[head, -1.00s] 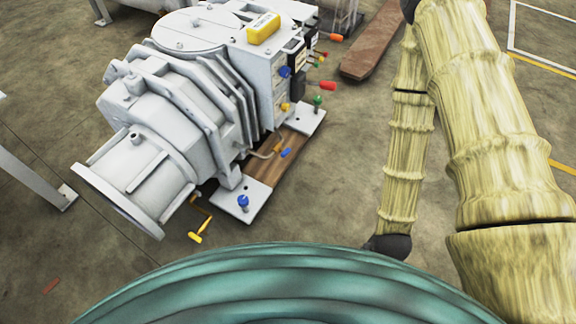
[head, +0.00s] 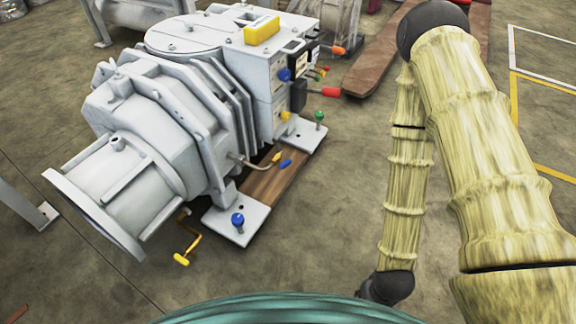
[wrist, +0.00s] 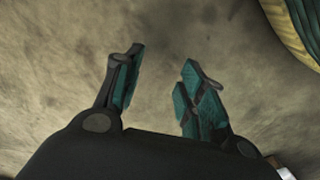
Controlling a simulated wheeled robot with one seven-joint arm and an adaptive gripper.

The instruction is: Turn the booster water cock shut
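The grey screw vacuum machine (head: 165,120) stands at the left in the head view. Its right side carries a red lever (head: 330,92), an orange lever (head: 338,50), a blue knob (head: 285,75) and a yellow knob (head: 286,117). Low on this side are a yellow-tipped pipe (head: 277,158) and a small blue handle (head: 285,163). I cannot tell which of these is the booster water cock. My gripper (wrist: 163,62) is open and empty in the wrist view, above bare floor. It does not show in the head view.
Blue (head: 238,219) and green (head: 319,115) knobs stand on the machine's foot plates. A yellow crank (head: 183,258) sticks out near the floor. A brown plank (head: 385,75) lies behind. The floor between the machine and my arm is clear.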

